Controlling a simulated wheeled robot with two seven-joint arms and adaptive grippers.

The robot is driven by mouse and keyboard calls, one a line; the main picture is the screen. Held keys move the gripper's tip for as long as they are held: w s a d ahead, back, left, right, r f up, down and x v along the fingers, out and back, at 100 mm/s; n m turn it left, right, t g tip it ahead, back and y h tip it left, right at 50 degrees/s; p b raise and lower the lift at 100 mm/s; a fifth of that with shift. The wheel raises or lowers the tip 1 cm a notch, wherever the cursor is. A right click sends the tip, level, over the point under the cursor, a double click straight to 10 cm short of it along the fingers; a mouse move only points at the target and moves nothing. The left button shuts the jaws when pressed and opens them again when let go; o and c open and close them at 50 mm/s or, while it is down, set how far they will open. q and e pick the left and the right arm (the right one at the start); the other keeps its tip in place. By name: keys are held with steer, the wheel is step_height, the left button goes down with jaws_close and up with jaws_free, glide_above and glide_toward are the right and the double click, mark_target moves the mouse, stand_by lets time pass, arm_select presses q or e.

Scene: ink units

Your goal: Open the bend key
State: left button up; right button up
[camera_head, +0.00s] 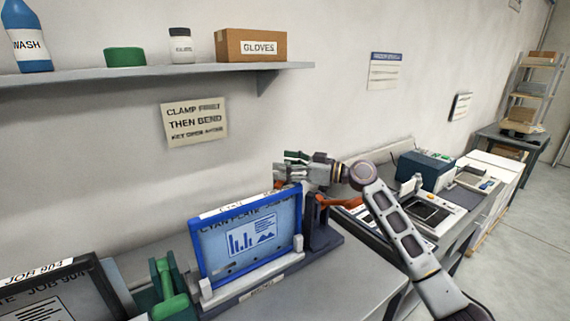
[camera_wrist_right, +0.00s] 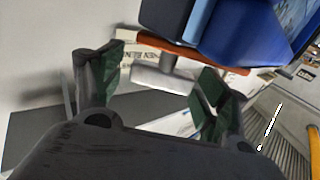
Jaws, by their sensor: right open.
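A blue-framed plate (camera_head: 248,238) with a chart stands upright in a holder on the bench. At its right end is a dark post (camera_head: 322,232) with an orange-red lever (camera_head: 340,202), which looks like the bend key. My right gripper (camera_head: 282,166) is open above the plate's right end, its fingers pointing left. In the right wrist view a grey cylindrical grip (camera_wrist_right: 160,76) on an orange-red bar (camera_wrist_right: 190,51) shows beyond and between the open fingers (camera_wrist_right: 150,95). Whether a finger touches it I cannot tell. My left gripper is out of view.
A green tool (camera_head: 165,290) and a dark framed plate (camera_head: 50,295) stand left of the blue plate. A shelf (camera_head: 150,74) with bottles and a glove box is above. Instruments (camera_head: 425,215) stand on the right bench. The front of the bench (camera_head: 340,285) is clear.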

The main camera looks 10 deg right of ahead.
steer(key=shift+c, duration=0.3)
steer(key=c, duration=1.2)
steer(key=shift+c, duration=1)
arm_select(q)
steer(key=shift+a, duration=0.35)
